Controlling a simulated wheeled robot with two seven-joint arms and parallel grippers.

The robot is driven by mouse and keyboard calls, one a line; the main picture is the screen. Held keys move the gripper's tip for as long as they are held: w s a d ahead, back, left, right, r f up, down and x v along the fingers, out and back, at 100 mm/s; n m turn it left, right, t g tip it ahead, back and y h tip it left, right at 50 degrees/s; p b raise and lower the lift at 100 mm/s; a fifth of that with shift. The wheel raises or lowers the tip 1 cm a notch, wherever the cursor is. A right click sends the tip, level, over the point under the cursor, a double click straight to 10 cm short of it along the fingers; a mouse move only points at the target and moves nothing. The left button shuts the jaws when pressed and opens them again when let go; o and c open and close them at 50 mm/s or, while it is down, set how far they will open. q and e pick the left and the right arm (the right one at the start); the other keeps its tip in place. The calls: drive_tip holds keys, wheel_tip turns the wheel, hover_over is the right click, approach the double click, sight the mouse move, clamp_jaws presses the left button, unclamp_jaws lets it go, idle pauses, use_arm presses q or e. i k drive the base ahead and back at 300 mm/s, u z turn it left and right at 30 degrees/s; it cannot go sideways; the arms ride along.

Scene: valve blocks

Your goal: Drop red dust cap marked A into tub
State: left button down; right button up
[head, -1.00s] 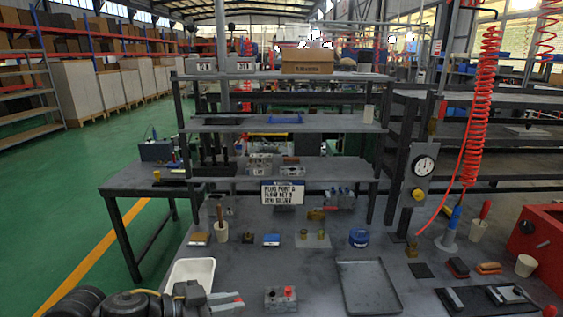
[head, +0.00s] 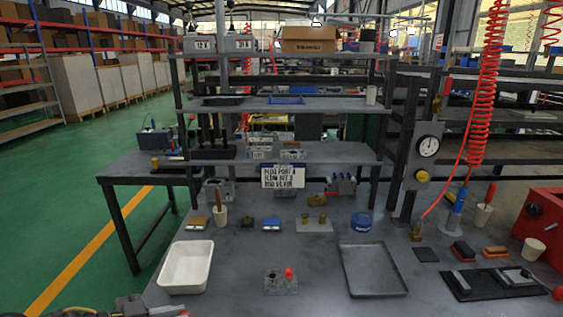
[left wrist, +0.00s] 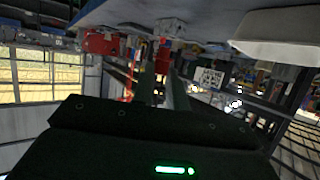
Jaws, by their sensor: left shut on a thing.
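My left gripper (left wrist: 163,74) is shut on a red dust cap (left wrist: 162,55), which shows between its fingertips in the left wrist view. No letter is readable on the cap. In the head view the left gripper (head: 168,310) is at the bottom edge, partly cut off, in front of the white tub (head: 165,283). The tub also shows at the upper right of the left wrist view (left wrist: 280,40). A grey valve block (head: 281,283) stands right of the tub with another red cap (head: 288,272) on it. My right gripper is not in view.
A grey tray (head: 373,270) lies right of the block. Behind are a blue round container (head: 361,223), brass fittings on a plate (head: 314,225) and a shelf rack (head: 280,105). A red box (head: 540,235) stands far right. The bench between tub and block is clear.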

sight(185, 273)
drive_tip(key=z, duration=2.6)
drive_tip(key=k, duration=1)
drive_tip(key=u, duration=1.35)
